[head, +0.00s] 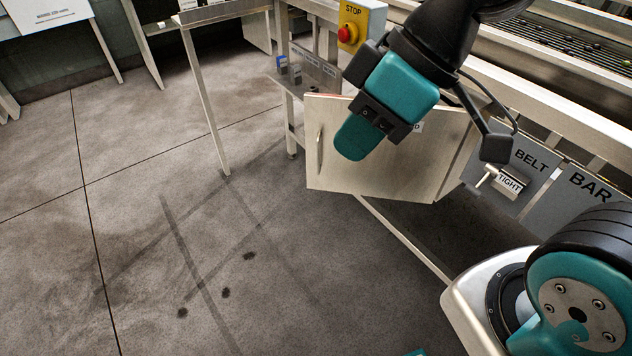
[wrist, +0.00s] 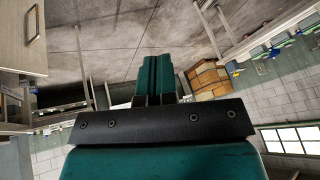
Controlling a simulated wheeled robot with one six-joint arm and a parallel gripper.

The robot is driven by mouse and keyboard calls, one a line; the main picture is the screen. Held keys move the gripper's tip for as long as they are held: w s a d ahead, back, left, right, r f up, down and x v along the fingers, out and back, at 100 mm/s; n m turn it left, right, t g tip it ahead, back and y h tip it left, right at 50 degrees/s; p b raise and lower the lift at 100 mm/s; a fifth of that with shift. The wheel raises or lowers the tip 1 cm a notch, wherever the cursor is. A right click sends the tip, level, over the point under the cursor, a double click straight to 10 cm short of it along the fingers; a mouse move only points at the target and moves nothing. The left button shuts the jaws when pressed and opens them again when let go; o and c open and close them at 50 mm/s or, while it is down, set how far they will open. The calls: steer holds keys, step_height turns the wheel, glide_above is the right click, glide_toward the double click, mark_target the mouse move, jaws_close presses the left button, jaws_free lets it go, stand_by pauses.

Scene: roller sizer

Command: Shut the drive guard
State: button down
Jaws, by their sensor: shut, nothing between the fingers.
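The drive guard (head: 345,175) is a pale hinged panel low on the machine's front in the head view. It stands swung open, out over the floor, with its hinge side toward the right. Its bar handle (head: 320,148) is near the free left edge. The wrist view shows a pale panel with a handle (wrist: 35,22) at the upper left, apart from the fingers. My gripper (head: 352,140) overlaps the guard's upper part in the head view, hiding some of it and most of its label. Its teal fingers are together and empty; they also show in the wrist view (wrist: 158,75). I cannot tell whether they touch the guard.
A yellow stop box (head: 361,24) with a red button sits above the guard. A grey BELT plate (head: 519,178) with a small lever (head: 487,177) is to its right, beside a BAR plate (head: 590,200). A small side shelf (head: 312,75) stands behind. The floor at left is clear.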

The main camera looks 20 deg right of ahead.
steer(key=w+d+f+n+t+y+b, duration=0.15)
steer(key=w+f+n+t+b, duration=0.35)
steer(key=f+b, duration=0.8)
steer(key=w+f+n+t+y+b, duration=0.1)
steer(key=w+f+n+y+b, duration=0.15)
steer(key=w+f+b, duration=0.7)
steer(key=w+d+f+n+t+h+b, duration=0.1)
steer(key=w+d+f+n+t+b, duration=0.25)
steer(key=f+b, duration=0.75)
steer(key=w+d+f+n+t+b, duration=0.1)
steer(key=d+f+n+t+b, duration=0.35)
steer(key=b, duration=1.25)
steer(key=w+a+m+b, duration=0.1)
steer(key=w+b, duration=0.1)
steer(key=w, duration=1.1)
steer(key=shift+a+m, duration=0.2)
steer(key=shift+m, duration=0.15)
steer(key=shift+w+r, duration=0.1)
steer(key=shift+w, duration=0.05)
